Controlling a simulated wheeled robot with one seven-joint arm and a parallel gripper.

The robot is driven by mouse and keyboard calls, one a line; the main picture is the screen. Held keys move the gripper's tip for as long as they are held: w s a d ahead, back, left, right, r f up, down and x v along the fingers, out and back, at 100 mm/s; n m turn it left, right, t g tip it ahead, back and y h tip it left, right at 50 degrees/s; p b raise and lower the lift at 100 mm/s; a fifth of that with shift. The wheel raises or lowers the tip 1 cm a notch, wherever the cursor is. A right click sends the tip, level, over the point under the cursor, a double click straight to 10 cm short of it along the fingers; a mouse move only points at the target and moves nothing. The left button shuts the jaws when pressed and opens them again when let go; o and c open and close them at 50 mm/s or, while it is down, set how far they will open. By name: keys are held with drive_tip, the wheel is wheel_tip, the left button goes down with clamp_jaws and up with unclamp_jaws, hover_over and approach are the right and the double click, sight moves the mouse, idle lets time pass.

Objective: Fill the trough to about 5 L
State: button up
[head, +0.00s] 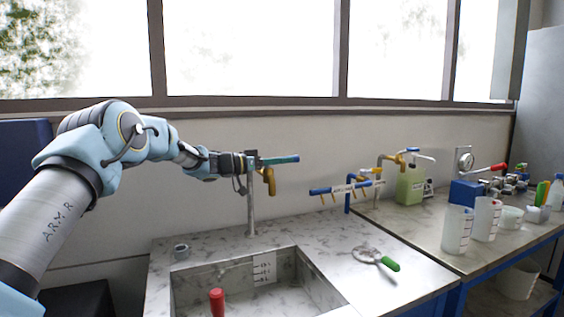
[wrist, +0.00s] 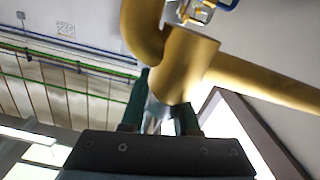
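The trough (head: 197,272) is a marbled basin sunk in the counter at the front. A white scale plate (head: 264,268) is on its back wall. I see no clear water level in it. A brass tap spout (head: 270,180) hangs from a thin post (head: 251,213) behind the trough; no stream shows below it. My gripper (head: 278,160) is at the top of this tap. In the wrist view its dark green fingers (wrist: 165,108) are apart, with the brass spout (wrist: 190,65) just beyond. Whether they hold a lever is unclear.
A red-handled item (head: 217,302) stands in the trough. To the right stand a blue-handled tap (head: 347,188), white jugs (head: 458,230) and a green canister (head: 409,186).

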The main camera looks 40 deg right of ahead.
clamp_jaws()
idle(0.9)
